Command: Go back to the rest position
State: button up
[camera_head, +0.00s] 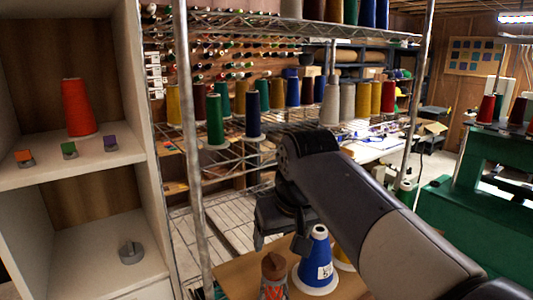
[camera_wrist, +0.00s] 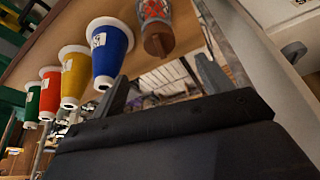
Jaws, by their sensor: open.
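My gripper (camera_head: 280,244) hangs at the end of my bent arm in the camera_head view, above a wooden board (camera_head: 237,280). Its two fingers also show in the camera_wrist view (camera_wrist: 163,86), spread apart with nothing between them. A blue thread cone (camera_head: 316,262) with a white label stands on the board, close to the gripper. A container with a brown top and a red pattern (camera_head: 273,278) stands to the left of the cone. In the camera_wrist view, the blue cone (camera_wrist: 107,50) and the container (camera_wrist: 155,22) appear tilted.
Yellow (camera_wrist: 74,70), red (camera_wrist: 50,90) and green (camera_wrist: 32,105) cones line up beside the blue one. A white cabinet (camera_head: 100,160) with a red cone (camera_head: 77,108) stands left. A metal shelf post (camera_head: 192,150) rises left of my gripper. Green machinery (camera_head: 460,230) stands right.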

aim_at(274, 259)
jog(key=x, duration=0.9)
jog(key=shift+s+p, duration=0.1)
jog(key=shift+p, duration=0.25)
jog(key=shift+r, duration=0.35)
jog(key=shift+f, duration=0.15)
